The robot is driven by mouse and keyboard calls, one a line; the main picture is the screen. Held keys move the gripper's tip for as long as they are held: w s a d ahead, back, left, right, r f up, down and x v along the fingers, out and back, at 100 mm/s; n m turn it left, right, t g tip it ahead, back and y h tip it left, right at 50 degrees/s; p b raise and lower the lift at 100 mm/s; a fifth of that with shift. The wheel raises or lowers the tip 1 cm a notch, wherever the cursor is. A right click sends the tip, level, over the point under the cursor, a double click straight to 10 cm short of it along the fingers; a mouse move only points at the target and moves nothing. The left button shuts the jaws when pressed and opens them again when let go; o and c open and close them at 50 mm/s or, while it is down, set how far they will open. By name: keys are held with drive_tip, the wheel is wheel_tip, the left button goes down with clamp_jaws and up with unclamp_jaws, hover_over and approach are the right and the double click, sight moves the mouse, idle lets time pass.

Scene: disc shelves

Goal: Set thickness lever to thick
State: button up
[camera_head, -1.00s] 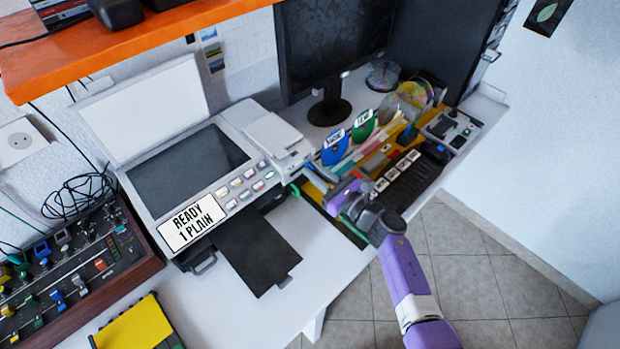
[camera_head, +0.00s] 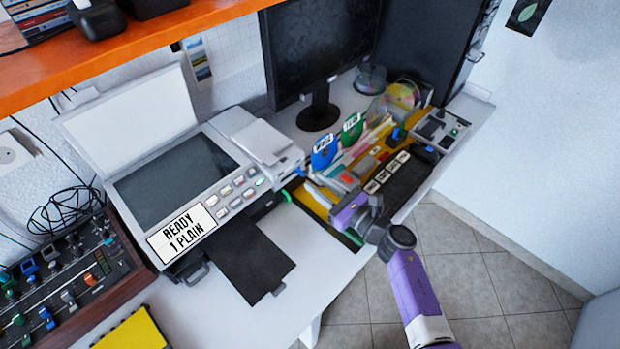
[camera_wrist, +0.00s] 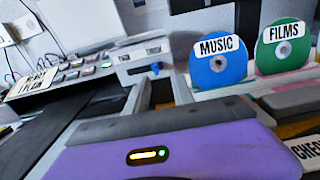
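The printer-scanner (camera_head: 180,180) stands on the white desk with its lid up, and its display (camera_head: 181,234) reads "READY 1 PLAIN". A small blue part (camera_head: 300,171) sits at the printer's right end, and a green part (camera_head: 287,196) lies just below it. A small blue knob (camera_wrist: 155,68) also shows beside the printer in the wrist view. I cannot tell which part is the thickness lever, or its setting. My purple gripper (camera_head: 322,200) is right of the printer, apart from it. In the wrist view its grey fingers (camera_wrist: 160,84) look spread, with nothing visible between them.
Blue "MUSIC" (camera_head: 324,152) and green "FILMS" (camera_wrist: 283,50) disc dividers stand right of the printer. A black labelled strip (camera_head: 400,182) lies beside my gripper. The dark paper tray (camera_head: 243,262) sticks out in front. A mixer-like panel (camera_head: 62,275) is at left.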

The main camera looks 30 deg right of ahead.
drive_tip(key=shift+v, duration=1.65)
drive_tip(key=shift+w+d+m, duration=0.1)
drive_tip(key=shift+d+m, duration=0.15)
drive_tip(key=shift+m, duration=0.55)
wheel_tip(320, 180, up, 7)
drive_tip(key=d+m+t+h, duration=0.2)
drive_tip(key=d+m+h, duration=0.1)
drive_tip(key=m, duration=0.5)
drive_tip(key=s+a+r+m+t+h, duration=0.1)
drive_tip(key=s+a+r+m+h, duration=0.15)
drive_tip(key=s+m, duration=0.75)
drive_tip(key=s+a+r+m+g, duration=0.1)
drive_tip(key=s+a+m, duration=0.2)
drive_tip(key=s+m, duration=0.3)
drive_tip(key=s+a+r+m+g, duration=0.2)
drive_tip(key=s+m, duration=0.5)
drive_tip(key=s, duration=0.5)
drive_tip(key=s+a+r+m+g, duration=0.1)
drive_tip(key=s+a+m+g, duration=0.1)
drive_tip(key=s+m, duration=0.5)
drive_tip(key=shift+s+a+r, duration=0.4)
drive_tip(key=shift+s+a, duration=0.4)
drive_tip(key=shift+s, duration=0.85)
